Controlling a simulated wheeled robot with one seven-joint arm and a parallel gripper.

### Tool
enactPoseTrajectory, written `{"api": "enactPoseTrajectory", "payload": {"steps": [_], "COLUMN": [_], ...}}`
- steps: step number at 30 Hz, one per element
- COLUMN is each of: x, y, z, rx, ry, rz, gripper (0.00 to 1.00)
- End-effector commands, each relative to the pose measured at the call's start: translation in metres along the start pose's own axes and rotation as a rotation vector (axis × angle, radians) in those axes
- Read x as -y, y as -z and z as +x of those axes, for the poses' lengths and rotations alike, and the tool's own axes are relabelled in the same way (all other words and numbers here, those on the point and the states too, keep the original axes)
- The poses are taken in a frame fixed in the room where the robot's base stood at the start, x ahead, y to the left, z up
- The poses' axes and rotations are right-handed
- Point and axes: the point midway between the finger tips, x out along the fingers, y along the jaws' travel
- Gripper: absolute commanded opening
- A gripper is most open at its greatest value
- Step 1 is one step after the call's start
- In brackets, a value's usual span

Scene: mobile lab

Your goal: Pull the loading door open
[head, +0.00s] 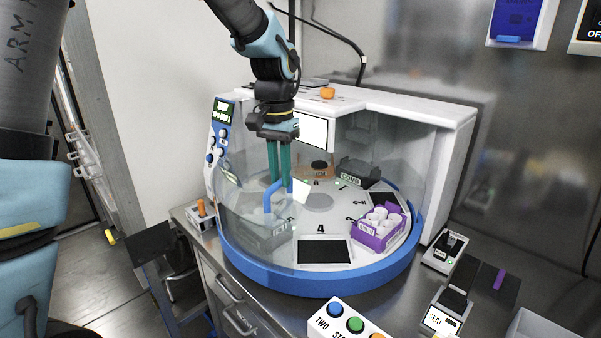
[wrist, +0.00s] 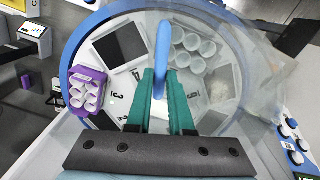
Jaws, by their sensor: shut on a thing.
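The loading door (head: 245,205) is a clear curved pane on the front left of a round white and blue machine. Its blue bar handle (head: 268,198) stands upright and also shows in the wrist view (wrist: 163,42). My gripper (head: 280,180) has long green fingers. In the wrist view the fingers (wrist: 162,78) stand on both sides of the handle, shut on it. The clear pane is faint, and I cannot tell exactly how far open the door stands.
Inside, a numbered turntable carries a purple rack (head: 380,228) of white tubes, a black tray (head: 323,251) and a dark box (head: 358,172). A button box (head: 345,322) and small devices (head: 446,249) stand on the bench in front and to the right.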

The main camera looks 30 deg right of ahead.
Motion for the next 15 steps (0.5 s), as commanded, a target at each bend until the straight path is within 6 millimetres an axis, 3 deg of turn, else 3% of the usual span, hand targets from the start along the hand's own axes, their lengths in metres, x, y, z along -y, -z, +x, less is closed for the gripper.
{"api": "enactPoseTrajectory", "payload": {"steps": [6, 15], "x": [0.022, 0.033], "y": [0.002, 0.004], "z": [-0.002, -0.002], "rx": [0.000, 0.000], "ry": [0.001, 0.001], "rz": [0.108, 0.173], "gripper": [0.00, 0.00]}}
